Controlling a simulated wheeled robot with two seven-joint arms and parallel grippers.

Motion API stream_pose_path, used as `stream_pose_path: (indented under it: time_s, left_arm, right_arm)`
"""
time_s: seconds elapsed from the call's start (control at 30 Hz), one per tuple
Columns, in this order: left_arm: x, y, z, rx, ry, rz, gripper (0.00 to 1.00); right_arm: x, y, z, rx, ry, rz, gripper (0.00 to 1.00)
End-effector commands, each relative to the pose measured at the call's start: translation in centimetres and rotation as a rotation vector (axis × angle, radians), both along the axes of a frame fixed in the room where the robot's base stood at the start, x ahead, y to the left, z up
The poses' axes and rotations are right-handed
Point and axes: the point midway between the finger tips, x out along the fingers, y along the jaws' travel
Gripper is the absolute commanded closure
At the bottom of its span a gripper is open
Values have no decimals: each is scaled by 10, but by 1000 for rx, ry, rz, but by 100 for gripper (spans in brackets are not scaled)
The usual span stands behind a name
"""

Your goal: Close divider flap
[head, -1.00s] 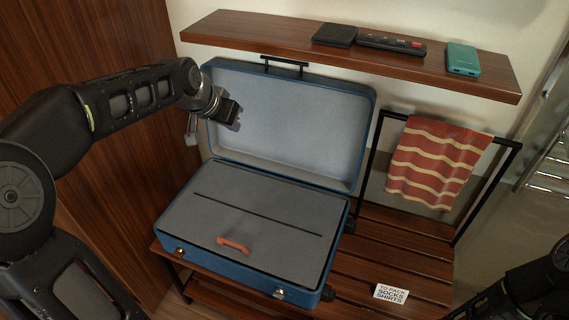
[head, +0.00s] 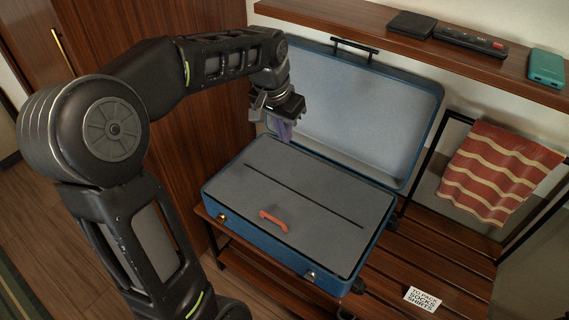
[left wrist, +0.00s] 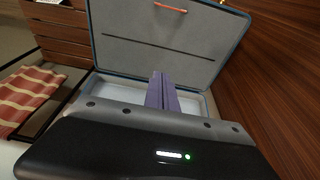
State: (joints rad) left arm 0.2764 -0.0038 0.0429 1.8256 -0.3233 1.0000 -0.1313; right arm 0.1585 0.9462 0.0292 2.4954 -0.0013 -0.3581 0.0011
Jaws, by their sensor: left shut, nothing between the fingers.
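The divider flap (head: 300,200) is a grey panel with a dark slit and an orange pull handle (head: 273,220). It lies flat over the base of the blue suitcase (head: 277,252), whose lid (head: 365,105) stands open. In the left wrist view the flap (left wrist: 140,50) and its orange handle (left wrist: 170,8) appear upside down. My left gripper (head: 284,132) is shut and empty, its purple fingers pointing down near the hinge side at the suitcase's back left. Its fingers show together in the left wrist view (left wrist: 162,90). My right gripper is out of view.
A striped red towel (head: 500,172) hangs at the right. A shelf (head: 450,62) above holds dark items and a teal device (head: 546,67). A wooden wall stands close at the left.

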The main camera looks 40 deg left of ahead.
Motion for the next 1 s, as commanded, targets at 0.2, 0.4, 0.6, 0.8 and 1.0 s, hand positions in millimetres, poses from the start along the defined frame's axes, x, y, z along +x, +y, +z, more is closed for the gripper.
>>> stream_pose_path:
  time_s: [0.2,0.4,0.6,0.8,1.0]
  left_arm:
    - [9,0,-40,-1,5,1,100]
    - [19,0,-80,-2,6,-1,100]
    - [4,0,-103,0,3,1,100]
    - [0,0,-111,-1,1,0,100]
    - [0,0,-112,0,1,0,100]
  right_arm:
    - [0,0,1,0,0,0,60]
    - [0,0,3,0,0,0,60]
    - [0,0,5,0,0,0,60]
    - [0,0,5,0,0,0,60]
    - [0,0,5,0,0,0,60]
